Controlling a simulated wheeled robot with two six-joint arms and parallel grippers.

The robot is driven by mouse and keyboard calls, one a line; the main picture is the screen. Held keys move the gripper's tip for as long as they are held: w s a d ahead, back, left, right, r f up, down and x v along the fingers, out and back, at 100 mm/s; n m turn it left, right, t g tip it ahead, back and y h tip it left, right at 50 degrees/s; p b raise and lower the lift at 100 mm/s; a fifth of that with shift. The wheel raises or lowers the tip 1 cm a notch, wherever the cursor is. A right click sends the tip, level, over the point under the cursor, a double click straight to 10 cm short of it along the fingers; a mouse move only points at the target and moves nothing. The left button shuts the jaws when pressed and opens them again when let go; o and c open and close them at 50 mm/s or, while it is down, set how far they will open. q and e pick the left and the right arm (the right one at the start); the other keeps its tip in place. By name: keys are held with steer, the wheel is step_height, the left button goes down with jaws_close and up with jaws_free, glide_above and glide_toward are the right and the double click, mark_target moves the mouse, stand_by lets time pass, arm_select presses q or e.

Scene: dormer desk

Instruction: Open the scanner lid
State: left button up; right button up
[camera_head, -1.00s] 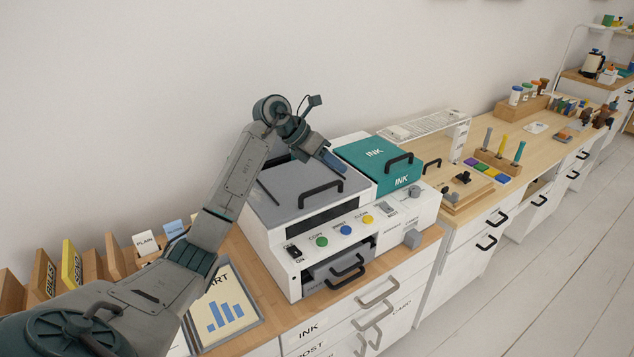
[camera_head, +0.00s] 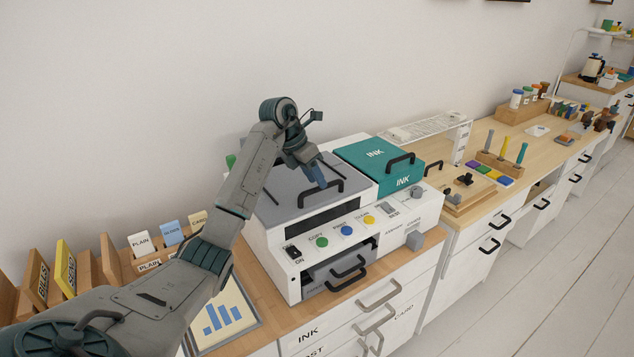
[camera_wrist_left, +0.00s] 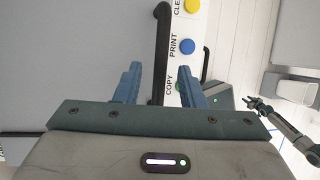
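The scanner is a white machine with a grey lid (camera_head: 280,196) on its left part, and the lid lies shut. A black bar handle (camera_head: 322,192) stands on the lid near its front edge. My left gripper (camera_head: 318,178) is just above the lid at this handle, pointing down. In the left wrist view the two blue fingers (camera_wrist_left: 160,84) are open, and the black handle (camera_wrist_left: 162,40) runs in between them. I cannot tell whether they touch it. At the right of that view an arm that looks like my right one ends in a small dark gripper (camera_wrist_left: 256,104).
A teal INK cover (camera_head: 378,160) with its own black handle is right beside the lid. Coloured buttons (camera_head: 346,230) and a tray handle (camera_head: 346,273) are on the front. Card holders (camera_head: 140,243) and a chart sheet (camera_head: 222,318) lie to the left.

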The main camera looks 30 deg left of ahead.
arm_select(q)
steer(key=shift+w+d+f, duration=0.1)
steer(key=shift+d+f, duration=0.05)
steer(key=shift+f, duration=0.25)
steer(key=shift+w+d+f, duration=0.1)
steer(key=shift+f, duration=0.25)
jaws_close()
arm_select(e)
steer(key=shift+s+d+r, duration=0.1)
steer(key=shift+s, duration=0.35)
